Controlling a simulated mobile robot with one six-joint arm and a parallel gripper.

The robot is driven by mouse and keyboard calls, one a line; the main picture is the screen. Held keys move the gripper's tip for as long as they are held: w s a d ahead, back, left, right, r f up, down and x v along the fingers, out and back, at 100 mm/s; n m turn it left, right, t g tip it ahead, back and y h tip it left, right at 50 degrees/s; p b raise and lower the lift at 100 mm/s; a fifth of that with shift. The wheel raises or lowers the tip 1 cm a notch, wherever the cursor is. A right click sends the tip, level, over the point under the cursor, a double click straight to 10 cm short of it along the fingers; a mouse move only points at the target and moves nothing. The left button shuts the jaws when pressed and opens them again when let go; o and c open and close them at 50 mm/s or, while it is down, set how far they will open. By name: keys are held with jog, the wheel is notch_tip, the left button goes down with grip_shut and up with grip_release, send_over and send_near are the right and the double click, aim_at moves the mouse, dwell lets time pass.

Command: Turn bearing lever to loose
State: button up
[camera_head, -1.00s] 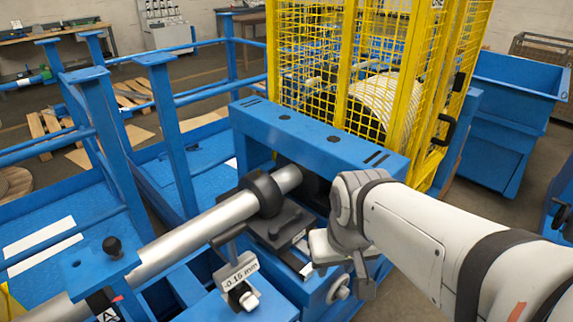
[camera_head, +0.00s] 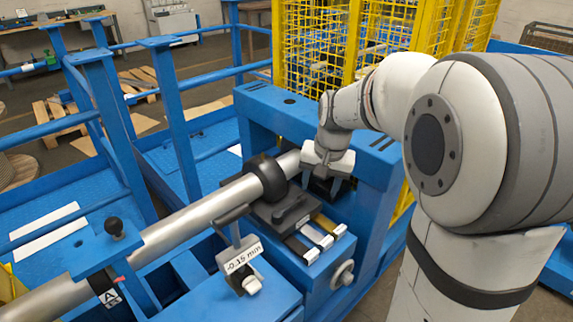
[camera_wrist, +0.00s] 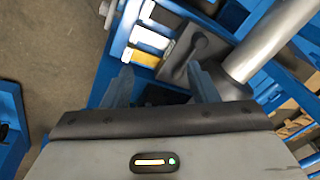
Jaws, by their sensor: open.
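The bearing lever (camera_head: 291,208) is a dark handle lying on a dark grey plate beside the black round bearing (camera_head: 268,178), which sits around the silver shaft (camera_head: 190,228). The lever also shows in the wrist view (camera_wrist: 194,52), beyond the fingertips. My gripper (camera_head: 325,184) is above the blue frame's front opening, behind and to the right of the lever in the head view. In the wrist view my gripper (camera_wrist: 163,84) has its two fingers spread apart with nothing between them, and it is apart from the lever.
White and yellow bars (camera_head: 315,235) lie right of the lever plate. The blue crossbeam (camera_head: 265,112) and yellow cage (camera_head: 310,55) are behind.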

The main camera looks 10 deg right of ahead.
aim_at(304, 195)
jog(key=w+d+f+m+b, duration=0.1)
jog(key=w+f+m, duration=0.1)
jog(key=w+f, duration=0.55)
jog(key=w+f+m+b, duration=0.15)
jog(key=w+f, duration=0.35)
jog(key=w, duration=0.5)
jog(key=shift+m+g+y, duration=0.3)
jog(key=shift+m+y, duration=0.1)
jog(key=shift+m, duration=0.05)
jog(key=shift+w+a+f, duration=0.15)
jog(key=shift+f, duration=1.2)
jog(key=shift+w+a+f, duration=0.15)
jog(key=shift+w+f, duration=0.05)
jog(key=shift+f, duration=1.15)
jog(key=shift+w+a+f, duration=0.15)
jog(key=shift+f, duration=1.2)
